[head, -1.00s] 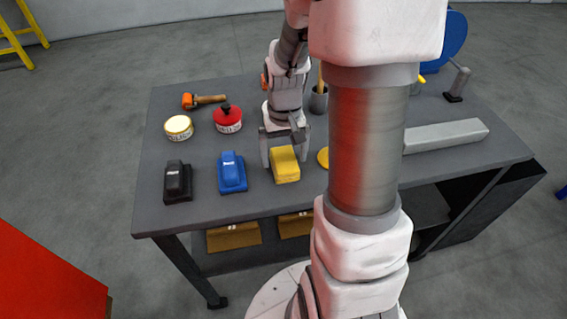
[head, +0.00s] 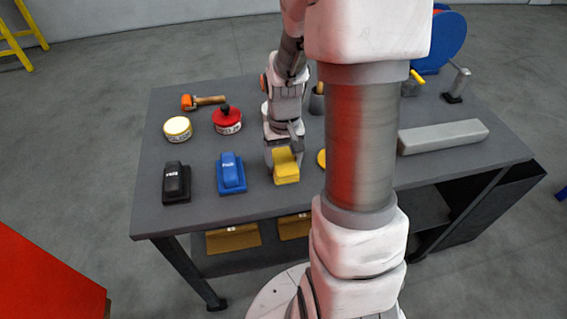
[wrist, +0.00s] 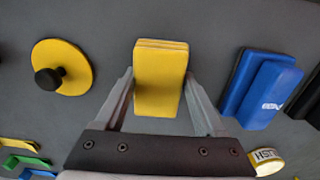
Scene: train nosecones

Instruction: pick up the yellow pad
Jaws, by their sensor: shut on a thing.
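The yellow pad (head: 286,168) is a block at the front middle of the grey table. My gripper (head: 283,160) is over it from behind, and its fingers are partly hidden by the pad in the head view. In the wrist view the yellow pad (wrist: 160,78) lies between the two fingers of my gripper (wrist: 159,90), one finger against each long side. The gripper is shut on the pad. Whether the pad is clear of the table top I cannot tell.
On the table (head: 300,203) a blue block (head: 231,173) and a black block (head: 176,183) stand left of the pad. A yellow disc (head: 321,158) with a dark knob (wrist: 48,79) lies close on its other side. A red-topped tin (head: 227,121) and grey bar (head: 442,136) are farther off.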

